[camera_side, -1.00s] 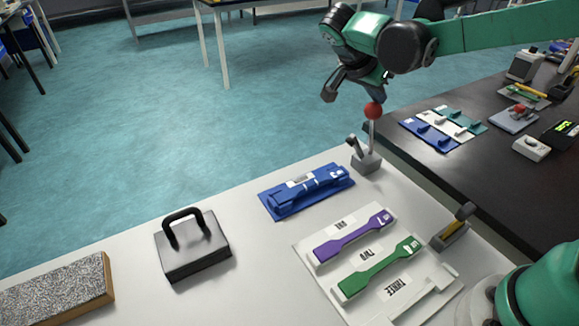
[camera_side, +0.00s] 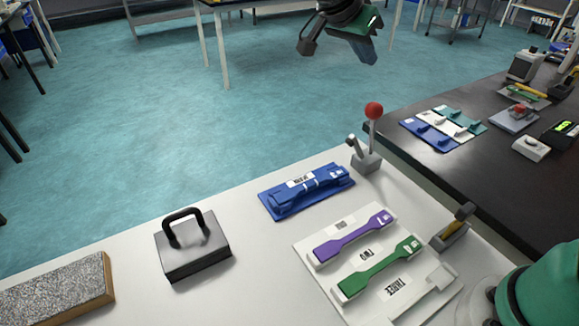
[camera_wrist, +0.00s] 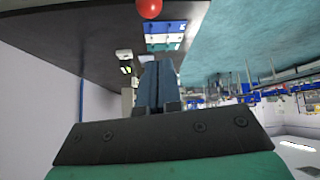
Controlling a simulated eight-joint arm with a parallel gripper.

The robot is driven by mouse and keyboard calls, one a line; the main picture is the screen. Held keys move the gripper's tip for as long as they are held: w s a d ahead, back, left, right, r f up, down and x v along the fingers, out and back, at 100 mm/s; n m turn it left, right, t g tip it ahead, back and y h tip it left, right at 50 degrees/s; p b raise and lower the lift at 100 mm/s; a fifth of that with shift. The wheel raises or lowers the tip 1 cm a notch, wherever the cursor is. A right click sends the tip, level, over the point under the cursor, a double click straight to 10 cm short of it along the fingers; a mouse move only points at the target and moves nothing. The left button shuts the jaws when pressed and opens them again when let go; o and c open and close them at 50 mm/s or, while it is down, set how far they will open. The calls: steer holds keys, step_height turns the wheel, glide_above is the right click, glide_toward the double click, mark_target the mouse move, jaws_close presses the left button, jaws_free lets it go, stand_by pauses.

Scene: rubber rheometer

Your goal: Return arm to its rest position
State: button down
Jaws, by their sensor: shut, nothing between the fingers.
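My gripper (camera_side: 338,42) is high at the top of the side view, above the floor beyond the white table and clear of everything on it. In the wrist view its two fingers (camera_wrist: 158,85) are together with nothing between them. A lever with a red ball knob (camera_side: 374,111) stands upright at the far edge of the white table, below and right of my gripper. The red knob also shows at the top of the wrist view (camera_wrist: 149,8).
The white table (camera_side: 130,260) holds a blue fixture (camera_side: 306,190), a white board with purple (camera_side: 352,236) and green (camera_side: 378,267) dumbbell strips, a black-handled block (camera_side: 192,246) and a speckled slab (camera_side: 58,292). A dark bench (camera_side: 480,180) with small items stands right. Air around my gripper looks clear.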

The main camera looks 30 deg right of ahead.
steer(key=shift+a+r, duration=0.25)
steer(key=s+f+n+t+y, duration=0.6)
steer(key=s+n, duration=0.5)
steer(key=n, duration=0.5)
steer(key=shift+a+f+y, duration=0.2)
steer(key=shift+f+y, duration=0.9)
steer(key=shift+f, duration=0.6)
